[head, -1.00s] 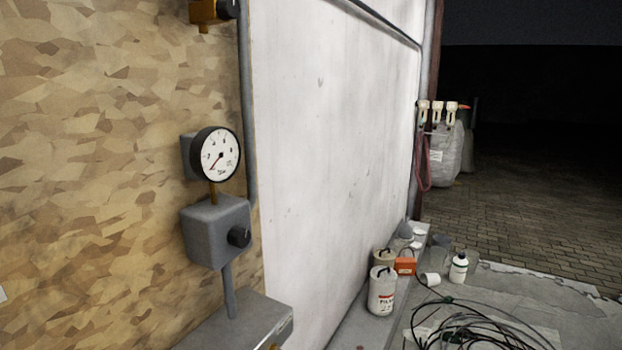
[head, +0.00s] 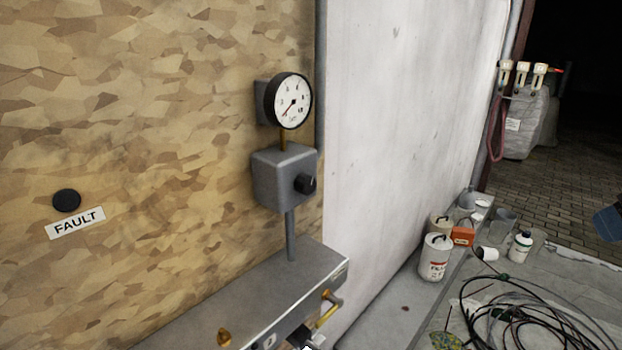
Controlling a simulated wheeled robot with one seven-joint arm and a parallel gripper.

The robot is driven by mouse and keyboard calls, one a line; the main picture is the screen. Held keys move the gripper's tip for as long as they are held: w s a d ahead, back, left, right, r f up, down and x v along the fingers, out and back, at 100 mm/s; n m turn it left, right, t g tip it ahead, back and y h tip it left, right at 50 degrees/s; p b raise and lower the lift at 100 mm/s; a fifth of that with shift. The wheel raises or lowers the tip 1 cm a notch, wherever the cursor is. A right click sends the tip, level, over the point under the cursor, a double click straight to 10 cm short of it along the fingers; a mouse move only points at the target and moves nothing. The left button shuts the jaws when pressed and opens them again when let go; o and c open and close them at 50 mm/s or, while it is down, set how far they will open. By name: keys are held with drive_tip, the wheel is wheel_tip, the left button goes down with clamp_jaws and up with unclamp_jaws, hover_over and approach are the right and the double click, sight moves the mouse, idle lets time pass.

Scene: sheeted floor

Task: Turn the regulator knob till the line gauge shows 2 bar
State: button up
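The line gauge (head: 291,102) is a round white dial with a black rim, mounted on the chipboard wall. The black regulator knob (head: 306,184) sticks out of the right side of the box. My gripper does not show in the head view, and nothing is seen touching the knob.
A grey metal ledge (head: 236,306) with brass fittings (head: 328,308) juts out below the regulator. A FAULT label (head: 75,223) and black disc (head: 66,200) are on the wall. Tins, bottles and coiled black cable (head: 530,315) lie on the floor at right.

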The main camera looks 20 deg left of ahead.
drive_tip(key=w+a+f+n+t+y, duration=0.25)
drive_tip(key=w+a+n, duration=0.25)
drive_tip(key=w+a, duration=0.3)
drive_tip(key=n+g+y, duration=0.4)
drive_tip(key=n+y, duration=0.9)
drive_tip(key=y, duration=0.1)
approach(311, 187)
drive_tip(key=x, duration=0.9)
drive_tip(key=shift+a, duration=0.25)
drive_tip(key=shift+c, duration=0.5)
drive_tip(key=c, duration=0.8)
